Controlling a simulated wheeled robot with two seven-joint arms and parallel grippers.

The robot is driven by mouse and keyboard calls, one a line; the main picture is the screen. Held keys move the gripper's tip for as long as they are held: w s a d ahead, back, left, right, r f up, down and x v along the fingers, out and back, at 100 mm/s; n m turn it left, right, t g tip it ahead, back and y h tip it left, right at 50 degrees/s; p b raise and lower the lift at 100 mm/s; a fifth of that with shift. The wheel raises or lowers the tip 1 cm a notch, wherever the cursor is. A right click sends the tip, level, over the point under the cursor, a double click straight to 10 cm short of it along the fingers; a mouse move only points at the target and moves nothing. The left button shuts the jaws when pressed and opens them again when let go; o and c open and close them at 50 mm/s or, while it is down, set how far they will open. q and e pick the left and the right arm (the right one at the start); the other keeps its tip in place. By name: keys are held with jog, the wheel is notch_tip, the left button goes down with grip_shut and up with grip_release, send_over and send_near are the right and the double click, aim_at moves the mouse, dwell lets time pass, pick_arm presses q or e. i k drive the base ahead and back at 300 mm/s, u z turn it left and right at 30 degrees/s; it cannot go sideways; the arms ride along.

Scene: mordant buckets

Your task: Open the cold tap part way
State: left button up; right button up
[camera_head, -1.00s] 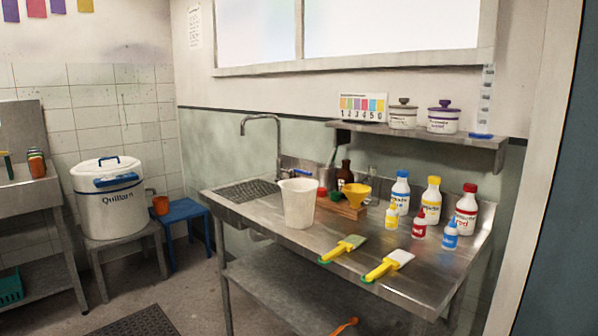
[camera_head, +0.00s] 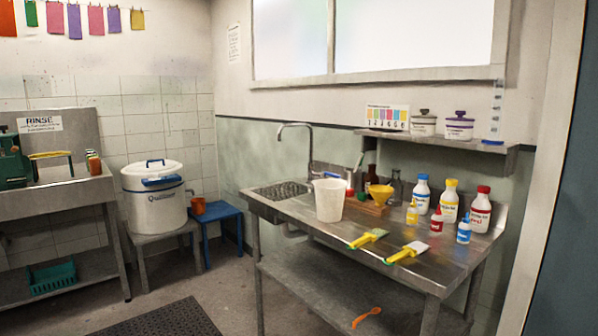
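A tall curved metal tap spout (camera_head: 309,150) stands at the back of the steel bench (camera_head: 340,247), over the sunken sink (camera_head: 278,190) at its left end. I cannot make out a separate cold tap handle or whether any water runs; the tap's base is small and partly hidden behind a white bucket (camera_head: 328,203). The bucket stands upright on the bench, just right of the sink. Neither of my grippers is in view.
A white lidded boiler (camera_head: 153,195) and blue stool (camera_head: 220,212) stand left; dark mat (camera_head: 155,318) on the floor.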

aim_at(323, 173)
jog(key=u, duration=0.85)
jog(key=i, duration=2.9)
jog(key=z, duration=1.2)
